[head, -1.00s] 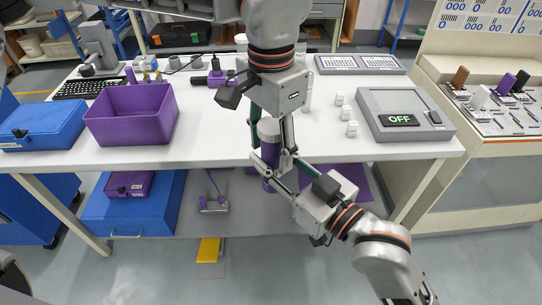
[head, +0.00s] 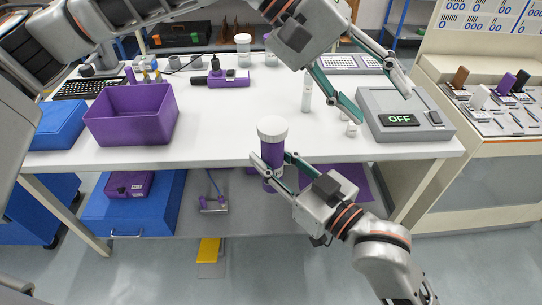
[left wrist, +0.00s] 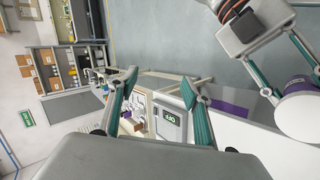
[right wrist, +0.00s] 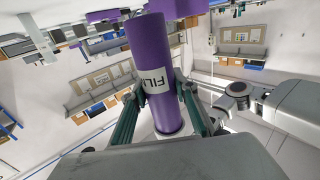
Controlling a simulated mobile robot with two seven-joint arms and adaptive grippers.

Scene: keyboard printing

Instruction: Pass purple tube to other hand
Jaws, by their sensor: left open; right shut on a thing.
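The purple tube (head: 272,152) has a white cap and stands upright in front of the table's front edge. My right gripper (head: 270,163) is shut around its body below the cap. The right wrist view shows the tube (right wrist: 150,55) between the fingers, with a white label reading "FIL". My left gripper (head: 387,108) is open and empty, up and to the right of the tube, over the table near the grey box. In the left wrist view its fingers (left wrist: 159,79) are spread with nothing held, and the tube's cap (left wrist: 305,118) shows at the right edge.
The grey box (head: 385,103) with an "OFF" display lies under my left gripper, beside small white cubes (head: 351,130) and a white bottle (head: 307,93). A purple bin (head: 130,128) and a blue box (head: 58,126) stand at the left. The table's middle is clear.

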